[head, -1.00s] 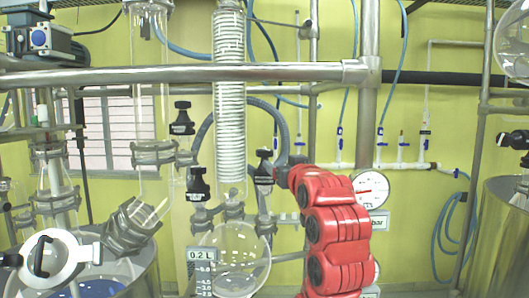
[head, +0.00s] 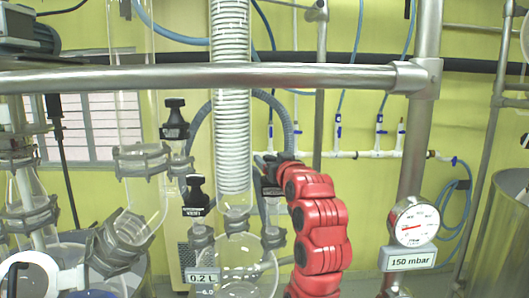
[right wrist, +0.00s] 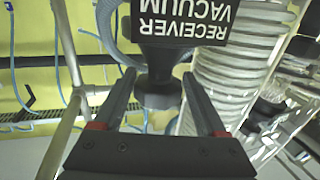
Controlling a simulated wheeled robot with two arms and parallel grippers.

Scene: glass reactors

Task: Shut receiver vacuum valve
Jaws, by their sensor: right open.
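The receiver vacuum valve has a black label plate (right wrist: 185,18) reading "RECEIVER VACUUM", upside down in the right wrist view. Its black knob (right wrist: 158,92) sits between the fingers of my right gripper (right wrist: 160,82), which is open with a finger on either side. I cannot tell whether the fingers touch it. In the head view my red right arm reaches up to the valve, and the right gripper (head: 272,165) covers most of it. A dark part of the valve (head: 270,190) shows below the gripper. My left gripper is not in view.
Another black valve (head: 196,193) and a higher one (head: 175,118) stand just left. A white coiled condenser (head: 231,120) rises close beside the gripper. A metal rail (head: 200,78) crosses in front. A gauge (head: 414,222) with a "150 mbar" sign (head: 408,259) is at right.

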